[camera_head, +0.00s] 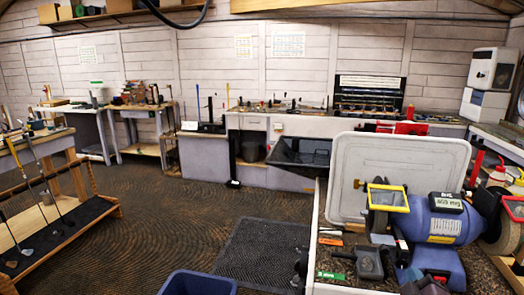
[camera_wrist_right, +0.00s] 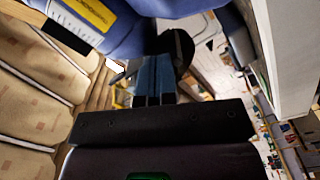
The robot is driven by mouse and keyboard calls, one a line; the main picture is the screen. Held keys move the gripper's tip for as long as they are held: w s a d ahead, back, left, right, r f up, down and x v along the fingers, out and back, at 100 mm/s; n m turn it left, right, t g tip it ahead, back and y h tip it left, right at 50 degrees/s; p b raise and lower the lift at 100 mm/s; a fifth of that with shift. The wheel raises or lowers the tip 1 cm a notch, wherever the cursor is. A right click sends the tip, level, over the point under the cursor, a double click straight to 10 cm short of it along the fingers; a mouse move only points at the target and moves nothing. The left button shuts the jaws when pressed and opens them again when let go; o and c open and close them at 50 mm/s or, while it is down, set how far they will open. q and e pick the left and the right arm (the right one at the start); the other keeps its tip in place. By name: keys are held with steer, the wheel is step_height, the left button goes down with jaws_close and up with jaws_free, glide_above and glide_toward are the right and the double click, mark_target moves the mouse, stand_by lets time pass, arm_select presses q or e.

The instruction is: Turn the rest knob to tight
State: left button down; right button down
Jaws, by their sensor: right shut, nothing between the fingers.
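The blue bench grinder (camera_head: 445,222) stands on the bench at the right of the head view, with a yellow-framed eye shield (camera_head: 388,198) over its left wheel. A grey block with a dark lever (camera_head: 369,263) sits on the bench in front of it. I cannot make out the rest knob or its setting. In the right wrist view, the grinder's blue body (camera_wrist_right: 125,25) is at the upper left with a dark round wheel part beside it. My right gripper (camera_wrist_right: 154,88) is shut and empty, close below the grinder body; contact cannot be told. My left gripper is not in view.
A pale upright panel (camera_head: 398,165) stands behind the grinder. Small tools and a green-handled item (camera_head: 331,275) lie at the bench's left. A blue bin (camera_head: 197,284) and black mat (camera_head: 262,250) are on the floor. A club rack (camera_head: 58,235) stands left; mid floor is open.

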steer(key=shift+w+f, duration=0.15)
steer(key=shift+f+p+v, duration=0.2)
steer(key=shift+p+v, duration=0.15)
steer(key=shift+v, duration=2.35)
steer(key=shift+d, duration=0.1)
